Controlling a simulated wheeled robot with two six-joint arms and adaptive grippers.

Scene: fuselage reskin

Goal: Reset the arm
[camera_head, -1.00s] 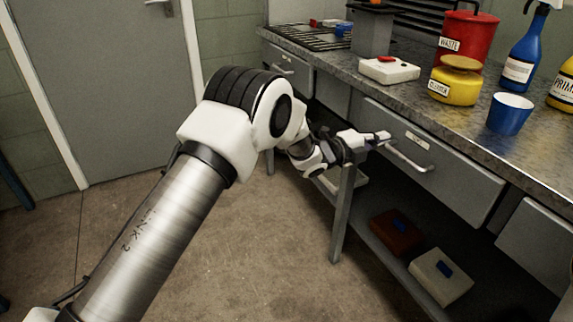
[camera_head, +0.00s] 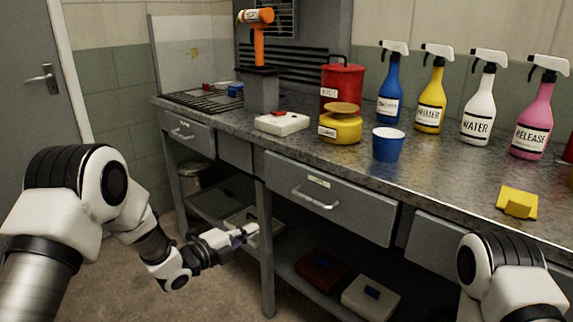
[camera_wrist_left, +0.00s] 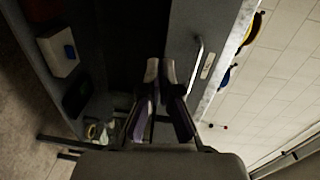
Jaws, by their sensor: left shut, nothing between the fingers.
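My left gripper (camera_head: 250,232) is shut and empty in the head view. It hangs in front of the workbench, lower than the drawer and left of its handle (camera_head: 315,198). In the left wrist view the two fingers of my left gripper (camera_wrist_left: 160,68) lie close together, with the drawer handle (camera_wrist_left: 197,62) to their right and apart from them. Part of my right arm (camera_head: 505,275) shows at the bottom right of the head view. Its gripper is out of the frame.
The workbench (camera_head: 440,187) carries a blue cup (camera_head: 388,144), a yellow pot (camera_head: 340,125), a red waste can (camera_head: 342,82), several spray bottles and a yellow block (camera_head: 517,203). Boxes (camera_head: 370,298) lie on the lower shelf. A bench leg (camera_head: 265,250) stands close to my left gripper.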

